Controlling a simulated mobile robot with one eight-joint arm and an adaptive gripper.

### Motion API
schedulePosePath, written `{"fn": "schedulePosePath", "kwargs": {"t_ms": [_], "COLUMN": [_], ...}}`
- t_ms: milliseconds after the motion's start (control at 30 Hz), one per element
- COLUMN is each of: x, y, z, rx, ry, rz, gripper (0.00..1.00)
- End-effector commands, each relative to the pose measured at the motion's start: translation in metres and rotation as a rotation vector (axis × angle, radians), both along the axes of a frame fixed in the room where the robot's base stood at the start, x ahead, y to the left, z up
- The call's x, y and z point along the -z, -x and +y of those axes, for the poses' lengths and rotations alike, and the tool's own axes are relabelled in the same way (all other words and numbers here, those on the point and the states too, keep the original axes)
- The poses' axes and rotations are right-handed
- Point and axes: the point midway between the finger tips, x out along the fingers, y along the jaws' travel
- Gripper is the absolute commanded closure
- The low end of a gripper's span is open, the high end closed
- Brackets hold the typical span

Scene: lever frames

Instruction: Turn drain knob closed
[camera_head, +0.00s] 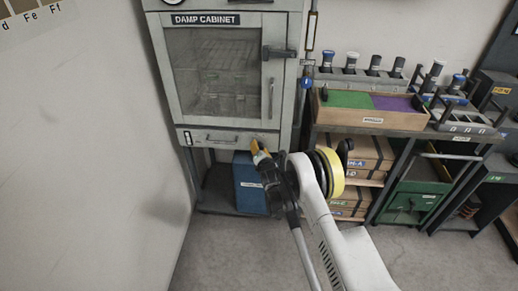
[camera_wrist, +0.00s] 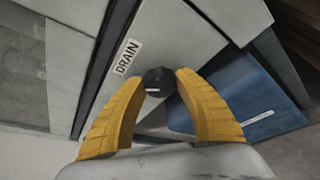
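The drain knob (camera_wrist: 158,82) is a small dark faceted knob beside a white "DRAIN" label in the wrist view, with a pale mark on its face. My gripper (camera_wrist: 166,76) has yellow fingers, one on each side of the knob. The fingers stand apart with the knob between their tips; whether they touch it I cannot tell. In the head view my gripper (camera_head: 256,149) is at the lower right front of the damp cabinet (camera_head: 172,110), and it hides the knob there.
The cabinet's glass door (camera_head: 220,70) is shut, with a dark handle at right. A blue box (camera_head: 247,185) stands below the cabinet. A shelf unit (camera_head: 400,131) with a green and purple tray stands to the right. The floor in front is clear.

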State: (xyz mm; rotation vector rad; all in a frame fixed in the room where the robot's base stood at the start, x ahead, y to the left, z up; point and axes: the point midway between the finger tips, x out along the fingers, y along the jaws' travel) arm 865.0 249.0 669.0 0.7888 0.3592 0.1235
Motion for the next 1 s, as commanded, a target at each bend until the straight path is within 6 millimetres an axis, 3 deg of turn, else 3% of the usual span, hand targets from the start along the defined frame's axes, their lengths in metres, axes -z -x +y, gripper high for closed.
{"fn": "schedulePosePath", "kwargs": {"t_ms": [67,433,800,1000], "x": [-0.001,-0.002,-0.018,-0.021], "y": [0.000,0.005,0.060,0.070], "z": [0.000,-0.001,-0.015,-0.018], "rx": [0.000,0.000,0.000,0.000], "ry": [0.000,0.001,0.000,0.000], "rz": [0.000,0.001,0.000,0.000], "gripper": [0.41,0.41,0.41,0.41]}}
